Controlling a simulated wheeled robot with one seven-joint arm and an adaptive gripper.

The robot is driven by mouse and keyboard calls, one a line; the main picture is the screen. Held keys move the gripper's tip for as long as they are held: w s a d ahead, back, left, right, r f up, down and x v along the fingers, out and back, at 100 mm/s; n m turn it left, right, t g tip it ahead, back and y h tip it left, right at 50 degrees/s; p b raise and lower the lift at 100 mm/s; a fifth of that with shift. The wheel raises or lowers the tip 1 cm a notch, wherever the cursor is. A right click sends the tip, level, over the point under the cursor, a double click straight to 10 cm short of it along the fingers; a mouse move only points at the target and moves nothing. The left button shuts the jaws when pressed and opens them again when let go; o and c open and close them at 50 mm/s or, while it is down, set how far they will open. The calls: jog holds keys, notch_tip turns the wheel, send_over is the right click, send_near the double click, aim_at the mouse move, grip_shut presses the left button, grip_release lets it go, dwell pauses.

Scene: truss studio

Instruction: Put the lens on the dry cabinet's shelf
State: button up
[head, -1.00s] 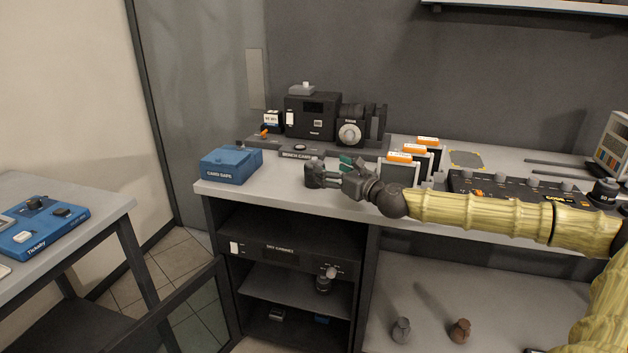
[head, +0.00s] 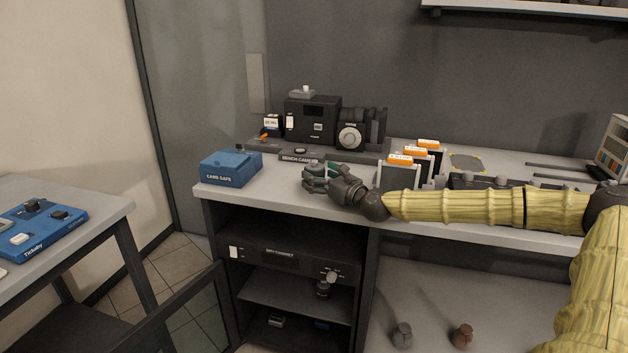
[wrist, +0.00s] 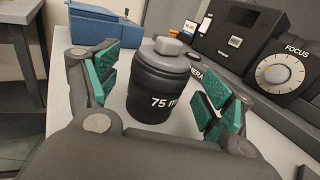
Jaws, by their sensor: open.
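The lens (wrist: 157,85) is a dark cylinder with a grey cap and "75 m" lettering. It stands upright on the counter. My gripper (wrist: 158,92) is open, with green-padded fingers on both sides of the lens and visible gaps to it. In the head view my gripper (head: 318,178) is low over the counter's front part and largely hides the lens. The dry cabinet (head: 262,252) is below the counter, its door (head: 190,312) swung open at lower left. Its shelf (head: 270,289) is visible, with a small dark item (head: 322,288) at its right side.
A blue card safe box (head: 230,168) is left of my gripper. The bench camera (head: 312,120) stands behind it, and orange-topped cards (head: 400,172) in holders stand to the right. A side table (head: 100,205) is at left. The shelf's left part looks clear.

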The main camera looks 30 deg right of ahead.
jog(key=shift+w+a, duration=0.15)
jog(key=shift+w, duration=1)
jog(key=c, duration=1.7)
jog(key=shift+r, duration=0.1)
